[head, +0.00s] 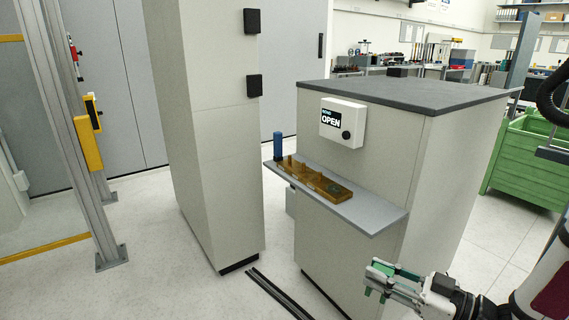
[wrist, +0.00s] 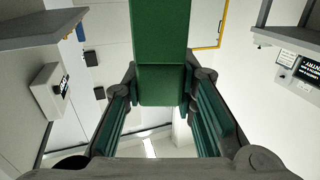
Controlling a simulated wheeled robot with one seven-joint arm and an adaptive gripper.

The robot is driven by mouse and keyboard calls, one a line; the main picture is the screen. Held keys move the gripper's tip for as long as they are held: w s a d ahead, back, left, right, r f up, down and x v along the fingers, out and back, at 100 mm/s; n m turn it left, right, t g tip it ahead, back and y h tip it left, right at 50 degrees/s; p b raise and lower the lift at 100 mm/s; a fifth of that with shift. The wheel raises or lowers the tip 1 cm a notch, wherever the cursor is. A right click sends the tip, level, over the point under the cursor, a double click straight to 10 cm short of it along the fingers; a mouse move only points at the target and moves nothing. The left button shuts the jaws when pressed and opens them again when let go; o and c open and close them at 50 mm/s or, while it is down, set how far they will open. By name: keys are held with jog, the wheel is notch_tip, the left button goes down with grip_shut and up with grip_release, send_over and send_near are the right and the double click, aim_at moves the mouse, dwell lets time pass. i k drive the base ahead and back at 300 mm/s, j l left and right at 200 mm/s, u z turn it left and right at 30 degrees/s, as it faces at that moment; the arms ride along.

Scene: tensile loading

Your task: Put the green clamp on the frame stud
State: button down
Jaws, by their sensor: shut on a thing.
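The green clamp (wrist: 162,45) is a plain green block that fills the top middle of the wrist view. My gripper (wrist: 160,95) is shut on it, with a finger at each side of the block. In the head view my gripper (head: 384,280) is at the lower right, in front of the grey-topped cabinet and away from its shelf, with green showing at its fingertips. I cannot make out the frame stud in either view.
The cabinet (head: 360,170) carries a grey shelf (head: 375,218) with a wooden pegged rack (head: 325,187) and a blue cylinder (head: 278,146). A box reading OPEN (head: 342,122) is above it. A tall cabinet (head: 215,150) is left. A green crate (head: 525,165) stands right.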

aim_at(290, 162)
jog(key=i+j+u, duration=0.45)
jog(key=i+j, duration=1.35)
